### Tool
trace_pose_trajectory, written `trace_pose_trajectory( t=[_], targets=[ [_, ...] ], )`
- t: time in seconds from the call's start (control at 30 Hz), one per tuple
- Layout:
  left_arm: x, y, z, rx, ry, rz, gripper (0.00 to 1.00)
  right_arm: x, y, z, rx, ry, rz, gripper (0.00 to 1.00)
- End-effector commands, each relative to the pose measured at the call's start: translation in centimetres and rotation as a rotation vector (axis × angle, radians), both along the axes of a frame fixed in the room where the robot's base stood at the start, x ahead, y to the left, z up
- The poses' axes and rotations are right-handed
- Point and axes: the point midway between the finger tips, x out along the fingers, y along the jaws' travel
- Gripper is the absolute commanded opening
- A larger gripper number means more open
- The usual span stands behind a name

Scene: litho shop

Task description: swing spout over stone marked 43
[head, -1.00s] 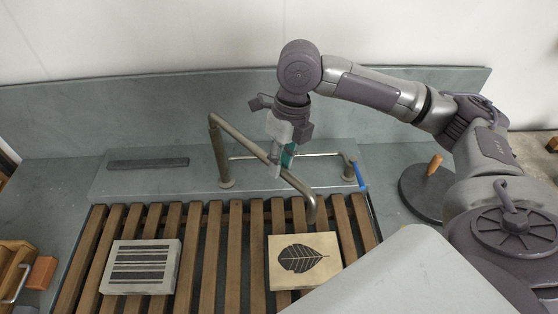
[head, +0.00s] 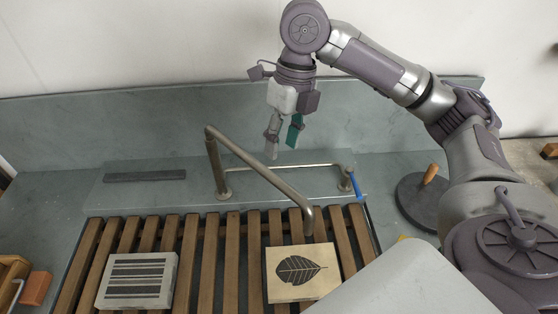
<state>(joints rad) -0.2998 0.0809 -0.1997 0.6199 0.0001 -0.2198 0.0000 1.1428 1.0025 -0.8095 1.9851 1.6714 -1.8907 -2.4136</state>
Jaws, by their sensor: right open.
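The metal spout (head: 258,172) rises from a post on the grey ledge and slants down to the right. Its bent tip is over the back edge of the right stone (head: 284,284), a pale block with a dark leaf design. The left stone (head: 138,279) is a grey block with dark stripes. I cannot read the number 43 on either stone. My right gripper (head: 281,148) is open and empty, above and behind the spout, apart from it. One fingertip pad looks teal. My left gripper is not in view.
Both stones lie on a wooden slatted rack (head: 205,262). A thin rail with a blue-handled lever (head: 357,186) stands right of the spout. A dark round disc with a wooden handle (head: 429,174) is farther right. A dark bar (head: 145,176) lies on the ledge.

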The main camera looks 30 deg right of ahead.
Motion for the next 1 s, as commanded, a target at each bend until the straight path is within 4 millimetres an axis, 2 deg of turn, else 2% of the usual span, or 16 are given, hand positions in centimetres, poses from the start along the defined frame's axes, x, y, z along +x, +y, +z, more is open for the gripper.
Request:
trace_pose_trajectory(
  t=[0.1, 0.3, 1.0],
  targets=[
    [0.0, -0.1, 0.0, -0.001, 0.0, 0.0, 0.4, 0.1, -0.3, 2.0, 0.002, -0.003, 0.001, 0.47],
    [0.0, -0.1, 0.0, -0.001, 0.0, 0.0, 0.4, 0.1, -0.6, 3.4, 0.001, 0.0, 0.002, 0.47],
    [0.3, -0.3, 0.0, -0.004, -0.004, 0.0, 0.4, 0.1, -0.6, 3.5, 0.001, 0.001, 0.002, 0.47]
  ],
)
